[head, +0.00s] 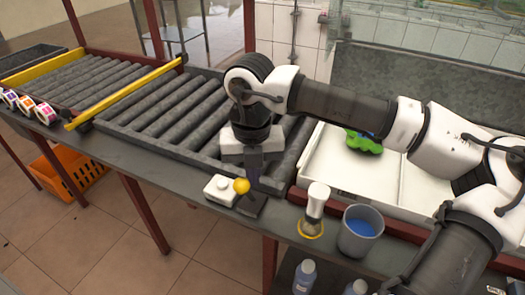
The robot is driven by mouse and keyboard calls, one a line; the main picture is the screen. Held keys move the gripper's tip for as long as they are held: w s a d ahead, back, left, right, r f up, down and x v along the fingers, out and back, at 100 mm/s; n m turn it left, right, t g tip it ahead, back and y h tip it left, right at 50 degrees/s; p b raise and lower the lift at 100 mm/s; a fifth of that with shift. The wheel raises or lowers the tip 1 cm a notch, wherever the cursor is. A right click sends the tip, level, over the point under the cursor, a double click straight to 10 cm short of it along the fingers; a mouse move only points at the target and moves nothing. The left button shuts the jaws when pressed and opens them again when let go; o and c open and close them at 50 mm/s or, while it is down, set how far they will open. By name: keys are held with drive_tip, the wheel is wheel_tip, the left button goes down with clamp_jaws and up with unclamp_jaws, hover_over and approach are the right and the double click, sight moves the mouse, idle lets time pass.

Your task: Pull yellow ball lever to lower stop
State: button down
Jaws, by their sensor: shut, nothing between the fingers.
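The yellow ball (242,186) of the lever sits just above a dark base plate (251,205) at the front edge of the bench. The lever's stem is mostly hidden, so its exact angle is hard to tell. My gripper (255,177) points down right behind and above the ball, slightly to its right. Its fingers are dark and small in view, shut with nothing held. I cannot tell whether they touch the ball or the stem.
A white box with a round button (221,189) is left of the lever. A brush (313,212) and a grey cup with blue contents (360,231) stand to the right. A roller conveyor (170,110) lies behind left; a white tray (330,165) holds a green item (364,145).

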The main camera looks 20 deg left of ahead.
drive_tip(key=shift+w+r, duration=0.2)
drive_tip(key=shift+r, duration=0.15)
wheel_tip(320, 180, up, 9)
drive_tip(key=p, duration=0.5)
drive_tip(key=shift+r, duration=0.15)
drive_tip(key=shift+s, duration=0.1)
